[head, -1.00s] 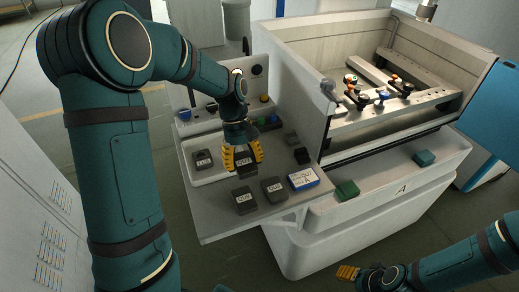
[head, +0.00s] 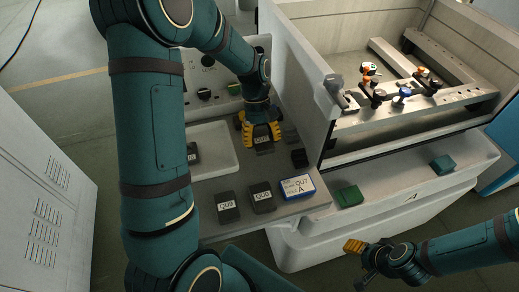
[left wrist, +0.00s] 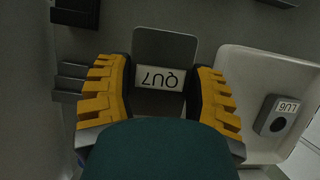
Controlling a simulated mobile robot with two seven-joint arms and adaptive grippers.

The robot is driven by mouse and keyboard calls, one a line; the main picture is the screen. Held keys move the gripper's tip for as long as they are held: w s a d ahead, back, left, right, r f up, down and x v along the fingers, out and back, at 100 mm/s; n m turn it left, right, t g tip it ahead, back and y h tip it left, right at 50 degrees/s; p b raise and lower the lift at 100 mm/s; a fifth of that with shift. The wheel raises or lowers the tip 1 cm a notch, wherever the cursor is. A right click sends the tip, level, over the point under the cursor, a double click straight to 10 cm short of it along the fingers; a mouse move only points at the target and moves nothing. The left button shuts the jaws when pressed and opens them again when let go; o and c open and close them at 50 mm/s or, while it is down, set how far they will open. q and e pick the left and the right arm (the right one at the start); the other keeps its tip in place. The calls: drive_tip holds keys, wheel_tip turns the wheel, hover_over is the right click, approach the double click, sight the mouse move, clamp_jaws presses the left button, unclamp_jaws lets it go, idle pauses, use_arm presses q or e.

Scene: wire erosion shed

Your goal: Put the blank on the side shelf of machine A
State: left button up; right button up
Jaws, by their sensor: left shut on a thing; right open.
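My left gripper (head: 261,141) is shut on a dark grey blank (left wrist: 165,47) with a white label reading QU7. The blank sits between the yellow fingers, over the side shelf (head: 205,222) of machine A (head: 410,196), right of the white tray. I cannot tell whether it touches the shelf. Two other dark blanks, the left one (head: 228,207) and the right one (head: 262,197), stand on the shelf's front part beside the blue-edged OUT A sign (head: 298,187). My right gripper (head: 357,246) is open and empty, low in front of the machine.
The white tray (head: 225,136) holds a blank labelled LU6 (left wrist: 278,116). Green blocks (head: 348,196) and (head: 442,165) rest on the machine's front ledge. A control panel (head: 205,75) stands behind.

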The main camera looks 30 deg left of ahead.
sight(262, 149)
use_arm(q)
drive_tip(key=shift+w+f+b, duration=0.15)
drive_tip(key=shift+f+b, duration=0.15)
drive_tip(key=shift+f, duration=1.95)
drive_tip(key=shift+f, duration=0.1)
drive_tip(key=o, duration=1.3)
drive_tip(key=p+v, duration=0.1)
drive_tip(key=v, duration=1.1)
drive_tip(key=shift+p, duration=0.3)
drive_tip(key=shift+d, duration=0.2)
